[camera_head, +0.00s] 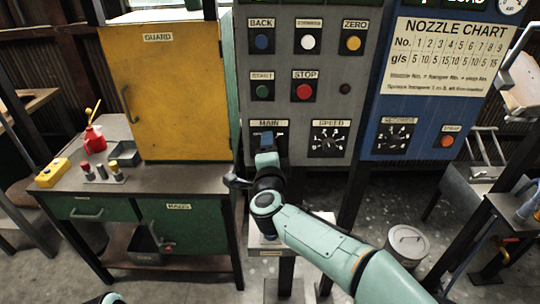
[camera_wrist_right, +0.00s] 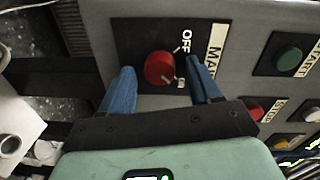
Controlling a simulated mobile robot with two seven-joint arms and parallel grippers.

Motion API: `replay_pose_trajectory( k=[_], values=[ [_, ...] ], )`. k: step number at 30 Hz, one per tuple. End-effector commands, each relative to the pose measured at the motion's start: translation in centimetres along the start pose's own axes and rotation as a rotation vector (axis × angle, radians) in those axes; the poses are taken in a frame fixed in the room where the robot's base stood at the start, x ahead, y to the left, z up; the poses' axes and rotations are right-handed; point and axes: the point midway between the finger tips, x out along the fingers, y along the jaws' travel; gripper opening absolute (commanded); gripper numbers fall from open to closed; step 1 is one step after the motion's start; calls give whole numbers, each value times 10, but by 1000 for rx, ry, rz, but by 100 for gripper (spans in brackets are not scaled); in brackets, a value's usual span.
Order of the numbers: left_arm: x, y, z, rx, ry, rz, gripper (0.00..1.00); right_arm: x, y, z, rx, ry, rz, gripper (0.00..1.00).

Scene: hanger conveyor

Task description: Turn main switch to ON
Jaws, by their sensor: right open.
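The main switch is a red round knob (camera_wrist_right: 159,67) on a black plate marked OFF and MAIN in the right wrist view. A pale line on the knob points toward a small white mark at its lower right; I cannot read that mark. My right gripper (camera_wrist_right: 161,72) is open, with one blue finger on each side of the knob; contact is not clear. In the head view my right gripper (camera_head: 267,134) is in front of the plate under the MAIN label (camera_head: 268,123) and hides the knob. My left gripper is out of view.
Above the switch on the grey panel (camera_head: 345,92) are a green start button (camera_head: 262,91) and a red stop button (camera_head: 303,91). A speed dial (camera_head: 329,139) is close on the right. A yellow guard cabinet (camera_head: 165,95) and a workbench (camera_head: 65,187) stand left.

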Motion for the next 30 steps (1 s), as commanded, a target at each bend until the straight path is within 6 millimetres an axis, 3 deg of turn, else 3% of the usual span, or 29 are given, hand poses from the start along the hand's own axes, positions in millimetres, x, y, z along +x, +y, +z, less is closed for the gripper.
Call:
replay_pose_trajectory(
  k=[5, 19, 24, 30],
  values=[
    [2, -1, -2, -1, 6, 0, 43, -17, -1, 0, -1, -3, -1, 63],
    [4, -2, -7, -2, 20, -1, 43, -113, -1, 0, 0, -2, -2, 63],
    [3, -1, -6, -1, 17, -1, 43, -130, -1, 0, 2, -1, -1, 63],
    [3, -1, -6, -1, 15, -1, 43, -134, 0, 0, 1, 0, 0, 63]
  ],
)
